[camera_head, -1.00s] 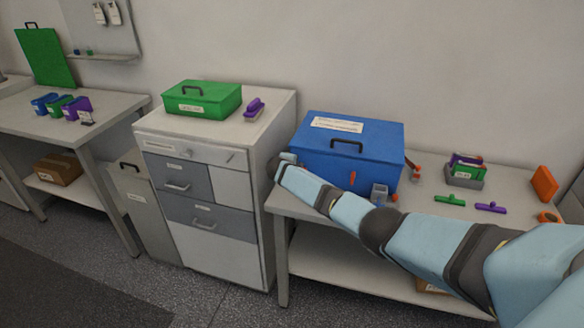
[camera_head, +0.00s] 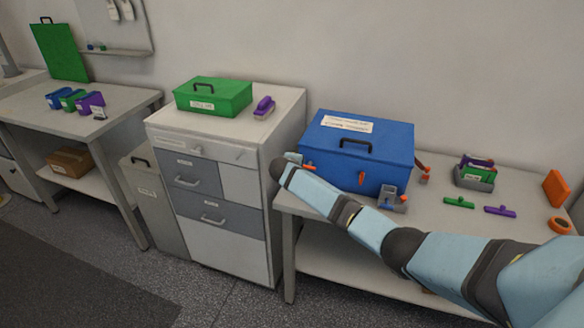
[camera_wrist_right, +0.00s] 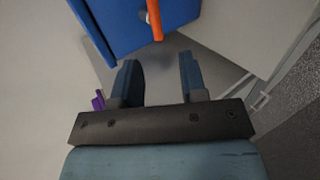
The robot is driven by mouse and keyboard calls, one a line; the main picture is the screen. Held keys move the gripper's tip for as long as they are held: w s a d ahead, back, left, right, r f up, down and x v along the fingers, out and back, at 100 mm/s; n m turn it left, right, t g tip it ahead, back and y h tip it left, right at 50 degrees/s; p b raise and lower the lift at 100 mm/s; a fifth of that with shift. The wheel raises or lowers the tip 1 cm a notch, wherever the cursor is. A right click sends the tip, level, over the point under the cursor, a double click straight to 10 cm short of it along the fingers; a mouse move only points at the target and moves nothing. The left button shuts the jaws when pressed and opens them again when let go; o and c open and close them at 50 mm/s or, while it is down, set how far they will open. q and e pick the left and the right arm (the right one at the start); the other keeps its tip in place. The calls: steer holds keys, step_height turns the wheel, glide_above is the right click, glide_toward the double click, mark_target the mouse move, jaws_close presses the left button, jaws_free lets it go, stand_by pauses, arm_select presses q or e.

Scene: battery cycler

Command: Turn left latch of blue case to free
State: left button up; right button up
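The blue case (camera_head: 335,160) stands closed on the right table. Its left orange latch (camera_head: 309,167) shows just beside my right gripper (camera_head: 292,158), and a second orange latch (camera_head: 361,179) hangs on the front further right. In the right wrist view an orange latch (camera_wrist_right: 155,20) lies against the blue case (camera_wrist_right: 108,25), just beyond the fingertips and roughly in line with the gap. My right gripper (camera_wrist_right: 160,72) is open with nothing between its fingers. The latch appears apart from the fingers. My left gripper is out of view.
A grey drawer cabinet (camera_head: 215,225) stands close left of the case, bearing a green case (camera_head: 213,97) and a purple object (camera_head: 264,107). A small grey holder (camera_head: 393,200) stands before the blue case. Green and purple pieces lie on the table at right.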

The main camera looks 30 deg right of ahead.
steer(key=v, duration=0.7)
steer(key=shift+s+a, duration=0.15)
steer(key=shift+s, duration=0.05)
